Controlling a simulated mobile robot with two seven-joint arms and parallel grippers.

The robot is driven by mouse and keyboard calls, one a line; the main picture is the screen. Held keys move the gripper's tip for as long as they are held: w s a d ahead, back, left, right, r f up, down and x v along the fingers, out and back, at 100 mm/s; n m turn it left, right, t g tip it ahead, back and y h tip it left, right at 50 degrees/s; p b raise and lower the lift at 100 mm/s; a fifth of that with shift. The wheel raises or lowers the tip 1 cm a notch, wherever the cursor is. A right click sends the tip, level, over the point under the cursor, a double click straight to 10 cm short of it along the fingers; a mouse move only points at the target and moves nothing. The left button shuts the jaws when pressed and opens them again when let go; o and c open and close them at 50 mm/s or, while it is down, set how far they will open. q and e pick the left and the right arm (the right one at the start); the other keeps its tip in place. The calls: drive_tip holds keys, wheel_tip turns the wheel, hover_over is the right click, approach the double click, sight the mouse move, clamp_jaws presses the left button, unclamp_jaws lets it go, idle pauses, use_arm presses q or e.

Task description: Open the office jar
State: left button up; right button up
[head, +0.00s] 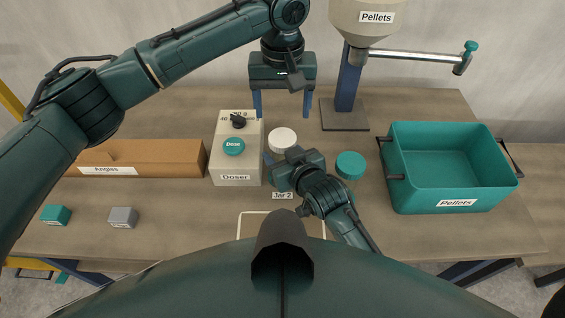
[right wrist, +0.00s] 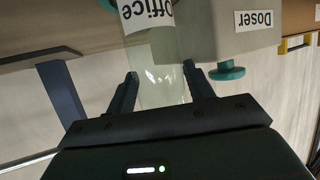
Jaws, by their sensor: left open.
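The office jar (right wrist: 158,65) is a clear cylinder with an "Office" label in the right wrist view. My right gripper (right wrist: 161,85) has a finger on each side of it, and both appear to touch its wall. In the head view a round white top (head: 282,140), apparently this jar's lid, shows just beyond my right gripper (head: 277,163), which hides the body below. My left gripper (head: 282,104) is open and empty, fingers pointing down, above and behind the white top.
The doser (head: 225,178) stands just left of the jar. A round teal lid (head: 350,165) is to the right, with a teal pellets crate (head: 457,207) further right. A pellet hopper stand (head: 345,120) is behind. A brown angles box (head: 165,155) and two small blocks lie left.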

sight(282, 137)
clamp_jaws()
use_arm(q)
drive_tip(key=m, duration=1.3)
drive_tip(key=shift+m, duration=0.3)
drive_tip(key=m, duration=0.8)
drive_tip(key=shift+m, duration=0.3)
use_arm(e)
drive_tip(key=shift+f, duration=0.1)
use_arm(q)
drive_tip(key=m, duration=0.9)
drive_tip(key=shift+f, duration=0.55)
wheel_tip(282, 137, down, 7)
drive_tip(key=shift+r, duration=0.1)
